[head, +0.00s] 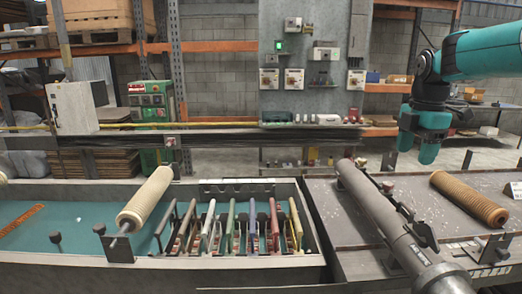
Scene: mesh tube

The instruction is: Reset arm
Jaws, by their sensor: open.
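My teal and black arm reaches in from the upper right in the head view, and its end hangs down. My gripper (406,141) is at this end, raised above the grey table on the right. It is small and dark, and its fingers are hard to make out. It is open, and I see nothing held in it. It is apart from the brown mesh tube (468,199), which lies on the table below and to the right.
A long grey metal tube (385,222) runs across the right table's left side. A cream roller (146,199) on a rod and a rack of coloured slats (233,228) stand in the teal-floored trough on the left. A dark horizontal rail (230,137) crosses behind. A switch panel (310,100) stands beyond.

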